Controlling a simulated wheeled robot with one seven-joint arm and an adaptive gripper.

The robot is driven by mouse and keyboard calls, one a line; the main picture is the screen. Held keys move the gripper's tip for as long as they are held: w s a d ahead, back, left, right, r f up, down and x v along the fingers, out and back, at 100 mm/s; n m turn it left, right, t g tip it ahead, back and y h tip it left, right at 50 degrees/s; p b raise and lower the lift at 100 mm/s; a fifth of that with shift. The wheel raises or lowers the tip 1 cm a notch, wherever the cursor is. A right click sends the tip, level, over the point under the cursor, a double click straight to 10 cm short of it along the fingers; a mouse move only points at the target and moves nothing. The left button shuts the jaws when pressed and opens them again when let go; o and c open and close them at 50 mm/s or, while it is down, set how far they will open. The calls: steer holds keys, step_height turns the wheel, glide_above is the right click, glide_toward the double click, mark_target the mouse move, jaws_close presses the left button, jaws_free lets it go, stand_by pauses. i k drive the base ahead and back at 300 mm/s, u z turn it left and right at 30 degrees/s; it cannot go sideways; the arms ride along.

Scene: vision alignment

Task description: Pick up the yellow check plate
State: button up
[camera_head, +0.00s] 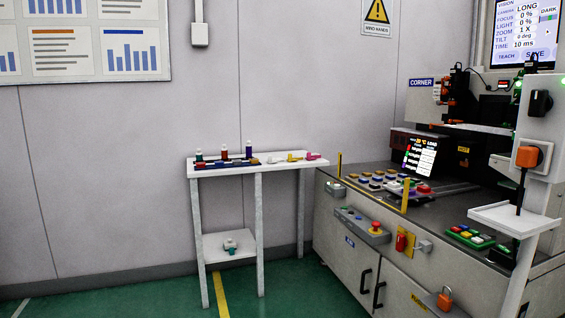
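A small yellow piece (295,157), which looks like the yellow check plate, lies on the top of the white side table (215,169), toward its right end. A pink piece (314,156) lies just to its right. The yellow piece is small in the picture, and its exact shape is hard to tell. My gripper is not in view.
Several small bottles (224,153) stand at the table's left, behind a row of dark and coloured pieces. A teal-and-white item (230,246) sits on the lower shelf (215,256). A grey machine bench (340,240) with buttons stands right of the table. Green floor (270,295) is clear in front.

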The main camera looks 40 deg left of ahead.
mark_target(291, 158)
steer(key=u, duration=0.05)
steer(key=k, duration=0.25)
steer(key=u, duration=2.4)
steer(key=k, duration=1.1)
steer(key=z, duration=1.1)
steer(key=i, duration=1.65)
